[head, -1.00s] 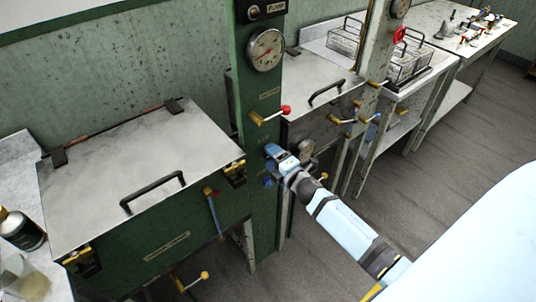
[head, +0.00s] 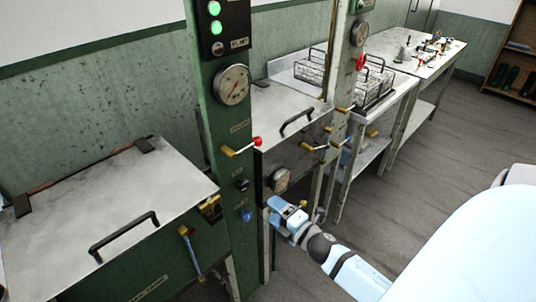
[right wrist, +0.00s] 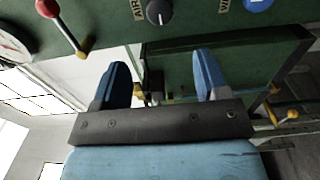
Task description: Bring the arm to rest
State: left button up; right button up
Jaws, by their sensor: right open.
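My right gripper (head: 283,208) is in the head view, at the lower middle, just right of the green post (head: 225,130). In the right wrist view its two blue fingers (right wrist: 162,80) stand wide apart with nothing between them. The green panel with a black knob (right wrist: 158,12) and a blue button (right wrist: 258,4) lies beyond the fingertips. My left gripper does not show in either view.
The red-tipped lever (head: 256,142) juts from the post near my right gripper. A lidded basin (head: 110,205) stands at the left, another lidded basin (head: 285,115) behind the post. A side table (head: 425,55) stands far back. Grey floor (head: 440,130) is open at the right.

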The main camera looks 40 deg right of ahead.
jog(key=s+a+m+g+y+p, duration=0.1)
jog(key=s+a+m+g+p, duration=0.6)
jog(key=s+a+m+p, duration=0.4)
jog(key=s+a+m, duration=0.3)
jog(key=a+m, duration=0.2)
jog(key=a, duration=0.1)
jog(key=shift+a+f+y, duration=0.15)
jog(key=shift+a+y, duration=0.15)
